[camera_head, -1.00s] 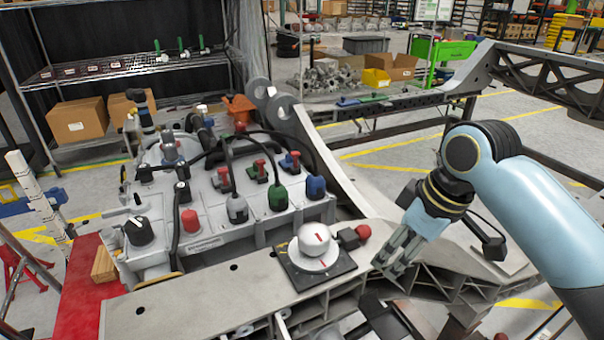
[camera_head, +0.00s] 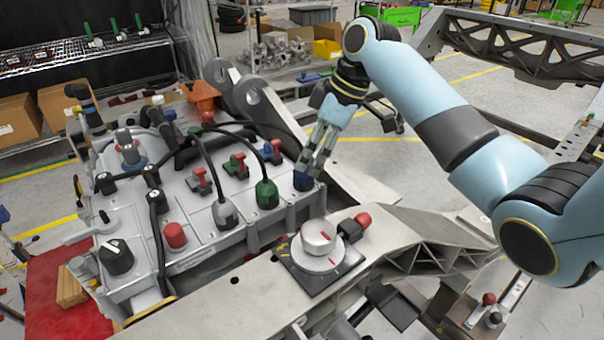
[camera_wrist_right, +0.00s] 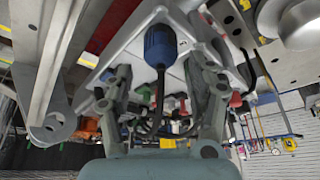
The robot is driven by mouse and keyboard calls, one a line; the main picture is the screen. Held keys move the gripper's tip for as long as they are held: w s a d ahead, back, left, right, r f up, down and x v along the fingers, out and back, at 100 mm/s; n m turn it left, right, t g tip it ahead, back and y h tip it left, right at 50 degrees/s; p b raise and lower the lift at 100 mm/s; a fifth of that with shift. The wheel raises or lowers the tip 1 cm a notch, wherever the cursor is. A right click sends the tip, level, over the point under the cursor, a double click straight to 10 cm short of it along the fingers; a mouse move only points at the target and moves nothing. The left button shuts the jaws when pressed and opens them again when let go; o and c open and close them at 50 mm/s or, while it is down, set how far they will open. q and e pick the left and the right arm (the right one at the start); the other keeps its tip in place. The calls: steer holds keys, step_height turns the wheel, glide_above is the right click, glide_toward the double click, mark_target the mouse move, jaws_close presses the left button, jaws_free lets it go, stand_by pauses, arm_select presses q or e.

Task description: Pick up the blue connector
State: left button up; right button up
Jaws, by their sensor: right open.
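The blue connector (camera_head: 303,181) sits at the right end of the row of connectors on the grey chassis fixture (camera_head: 205,240). In the right wrist view the blue connector (camera_wrist_right: 160,46) shows whole, with a black cable leading from it. My right gripper (camera_head: 314,166) is just above it in the head view and partly covers it. In the right wrist view the fingers of my right gripper (camera_wrist_right: 162,85) are spread apart, one on each side of the cable and connector, with nothing held. My left gripper does not show.
A green connector (camera_head: 266,194) and a grey connector (camera_head: 225,213) stand to the left with cables. Red and green switches (camera_head: 236,165) are behind them.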

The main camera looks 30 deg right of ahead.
mark_target(304, 175)
steer(key=x, duration=0.3)
steer(key=shift+a+f, duration=0.25)
steer(key=shift+f, duration=0.1)
steer(key=shift+w+f, duration=0.2)
steer(key=shift+f, duration=0.05)
steer(key=c, duration=0.3)
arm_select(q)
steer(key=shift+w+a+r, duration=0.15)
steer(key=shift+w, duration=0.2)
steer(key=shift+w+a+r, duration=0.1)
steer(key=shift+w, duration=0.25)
arm_select(e)
steer(key=c, duration=0.8)
